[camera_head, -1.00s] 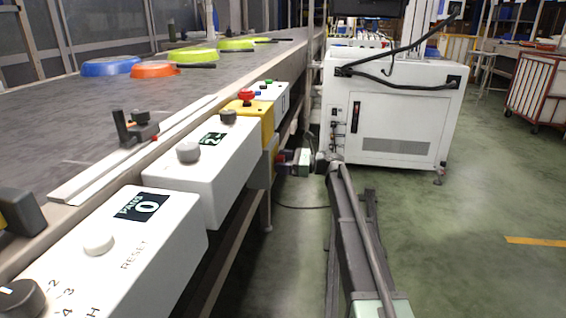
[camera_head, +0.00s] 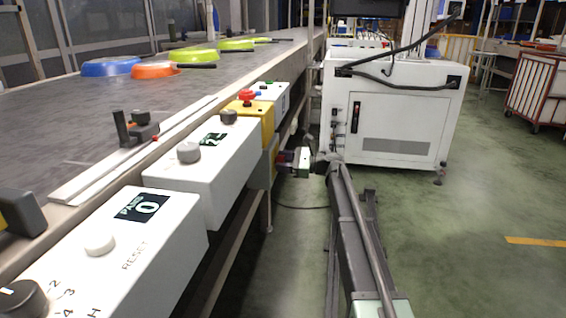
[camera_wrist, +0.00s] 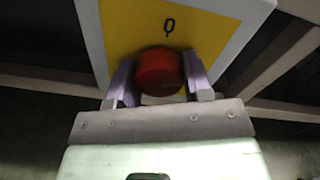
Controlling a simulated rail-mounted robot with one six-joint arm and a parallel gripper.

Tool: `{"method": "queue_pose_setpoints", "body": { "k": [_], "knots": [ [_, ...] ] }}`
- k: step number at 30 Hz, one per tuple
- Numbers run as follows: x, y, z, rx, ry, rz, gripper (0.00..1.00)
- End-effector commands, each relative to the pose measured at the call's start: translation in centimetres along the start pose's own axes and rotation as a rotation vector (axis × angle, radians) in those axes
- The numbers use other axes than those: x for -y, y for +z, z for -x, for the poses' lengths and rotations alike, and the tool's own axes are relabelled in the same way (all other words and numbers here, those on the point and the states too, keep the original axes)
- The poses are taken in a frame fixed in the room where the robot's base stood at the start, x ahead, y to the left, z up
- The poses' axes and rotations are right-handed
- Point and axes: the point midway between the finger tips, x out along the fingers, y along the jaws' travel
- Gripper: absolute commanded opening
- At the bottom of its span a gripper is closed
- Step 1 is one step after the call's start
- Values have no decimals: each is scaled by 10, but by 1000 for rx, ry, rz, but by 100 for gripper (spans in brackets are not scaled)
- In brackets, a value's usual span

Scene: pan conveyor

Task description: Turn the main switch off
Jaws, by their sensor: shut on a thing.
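The main switch is a round red knob (camera_wrist: 159,72) on a yellow plate (camera_wrist: 205,30) with a pale border, seen in the wrist view. A dark round mark is printed above the knob. My gripper (camera_wrist: 158,80) has one purple finger on each side of the knob and is shut on it. In the head view my gripper (camera_head: 286,158) is at the side of the yellow box under the conveyor. The knob is too small and covered there to make out. I cannot tell the knob's pointing direction.
White control boxes (camera_head: 205,170) with knobs and displays line the conveyor (camera_head: 60,115). A yellow box (camera_head: 262,115) with a red button (camera_head: 247,95) is further along. Colored pans lie on the belt. A white cabinet (camera_head: 395,110) stands beyond my arm.

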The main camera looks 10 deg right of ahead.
Motion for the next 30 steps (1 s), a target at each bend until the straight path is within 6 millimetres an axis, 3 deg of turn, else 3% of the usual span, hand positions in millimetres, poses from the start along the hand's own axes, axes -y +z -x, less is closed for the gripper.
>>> {"method": "queue_pose_setpoints", "body": {
  "k": [30],
  "knots": [
    [-1, 0, 0, -24, 5, 950, 22]
  ]
}}
